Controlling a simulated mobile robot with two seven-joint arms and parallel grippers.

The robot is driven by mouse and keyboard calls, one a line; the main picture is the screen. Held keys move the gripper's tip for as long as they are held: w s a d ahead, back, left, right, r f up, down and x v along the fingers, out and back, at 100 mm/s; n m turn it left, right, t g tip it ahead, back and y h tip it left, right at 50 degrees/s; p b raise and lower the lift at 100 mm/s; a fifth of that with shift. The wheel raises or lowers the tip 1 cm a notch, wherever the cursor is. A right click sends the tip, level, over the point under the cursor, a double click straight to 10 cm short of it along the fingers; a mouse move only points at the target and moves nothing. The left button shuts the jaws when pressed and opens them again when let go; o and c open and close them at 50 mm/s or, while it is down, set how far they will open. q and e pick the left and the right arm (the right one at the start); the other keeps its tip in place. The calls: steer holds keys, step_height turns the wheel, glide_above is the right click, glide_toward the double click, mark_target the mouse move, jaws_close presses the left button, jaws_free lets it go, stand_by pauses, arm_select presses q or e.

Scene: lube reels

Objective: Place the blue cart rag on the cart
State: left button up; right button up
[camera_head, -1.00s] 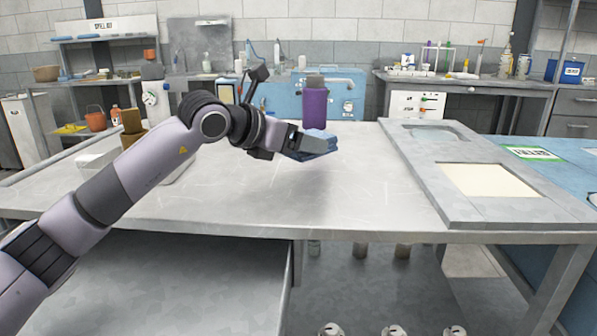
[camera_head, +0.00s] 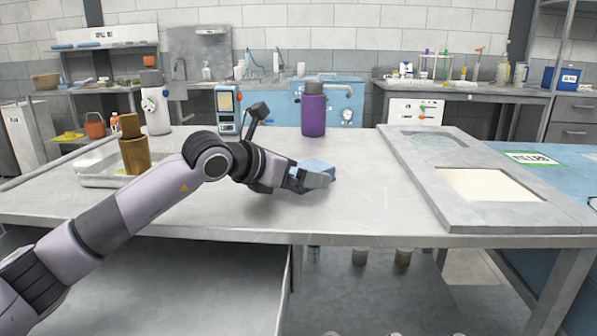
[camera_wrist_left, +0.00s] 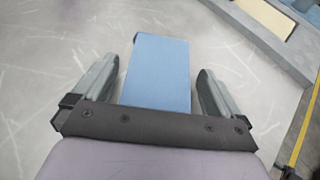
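The blue cart rag (camera_head: 319,166) is a folded light-blue block on the grey metal top (camera_head: 350,205), which seems to be the cart. My left gripper (camera_head: 309,179) is low over that top, right at the rag and partly covering it. In the left wrist view the rag (camera_wrist_left: 157,72) lies between the two fingers (camera_wrist_left: 158,88), with a narrow gap visible on each side. The fingers are spread and look clear of the rag. My right gripper is out of view.
A purple bottle (camera_head: 313,112) stands behind the rag. A tray (camera_head: 97,176) with a brown-gold object (camera_head: 134,152) is at the left, beside a white bottle (camera_head: 155,105). A raised grey panel (camera_head: 425,175) with cutouts lies at the right. The middle is clear.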

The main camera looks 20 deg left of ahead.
arm_select(q)
steer(key=shift+r, duration=0.1)
steer(key=v, duration=1.2)
